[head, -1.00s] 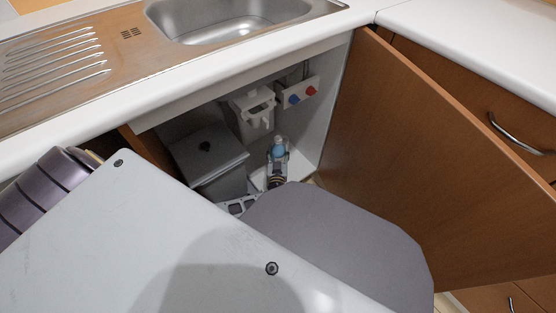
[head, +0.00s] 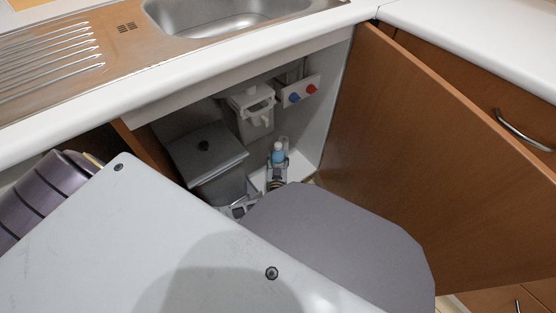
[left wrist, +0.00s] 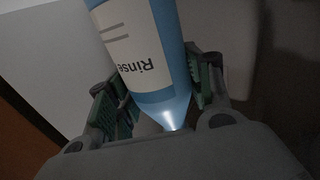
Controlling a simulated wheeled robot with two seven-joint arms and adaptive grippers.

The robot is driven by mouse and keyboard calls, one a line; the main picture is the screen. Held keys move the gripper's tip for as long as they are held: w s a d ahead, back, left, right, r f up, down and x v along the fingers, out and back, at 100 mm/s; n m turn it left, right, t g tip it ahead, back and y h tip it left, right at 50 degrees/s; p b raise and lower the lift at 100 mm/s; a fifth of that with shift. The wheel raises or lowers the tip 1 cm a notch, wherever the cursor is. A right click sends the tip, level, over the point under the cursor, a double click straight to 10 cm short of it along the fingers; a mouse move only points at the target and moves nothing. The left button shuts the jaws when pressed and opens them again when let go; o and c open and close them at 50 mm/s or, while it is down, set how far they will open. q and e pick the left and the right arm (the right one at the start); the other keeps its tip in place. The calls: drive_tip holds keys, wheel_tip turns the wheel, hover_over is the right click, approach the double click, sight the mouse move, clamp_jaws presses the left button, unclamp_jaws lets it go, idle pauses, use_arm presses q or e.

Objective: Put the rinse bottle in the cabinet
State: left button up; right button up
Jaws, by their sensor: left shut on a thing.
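The rinse bottle (left wrist: 148,50) is blue with a white label reading "Rinse" and fills the middle of the left wrist view. My left gripper (left wrist: 160,92) has its green-padded fingers on both sides of it and is shut on it. In the head view the bottle (head: 278,152) shows as a small blue shape inside the open cabinet under the sink, with my left gripper (head: 277,168) around it. The cabinet's white floor (head: 299,166) shows beside them. I cannot tell whether the bottle touches the floor. My right gripper is not in view.
A grey lidded bin (head: 207,155) stands left of the bottle. A white container (head: 250,105) and a panel with blue and red knobs (head: 298,92) are on the back wall. The wooden door (head: 420,150) stands open at the right. The sink (head: 225,18) is above.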

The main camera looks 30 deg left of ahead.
use_arm(q)
drive_tip(key=shift+f, duration=0.25)
drive_tip(key=shift+f, duration=0.1)
drive_tip(key=o, duration=1.4)
drive_tip(key=shift+s+d, duration=0.25)
drive_tip(key=shift+s, duration=0.25)
drive_tip(key=shift+p+v, duration=1.15)
drive_tip(key=shift+v, duration=4.3)
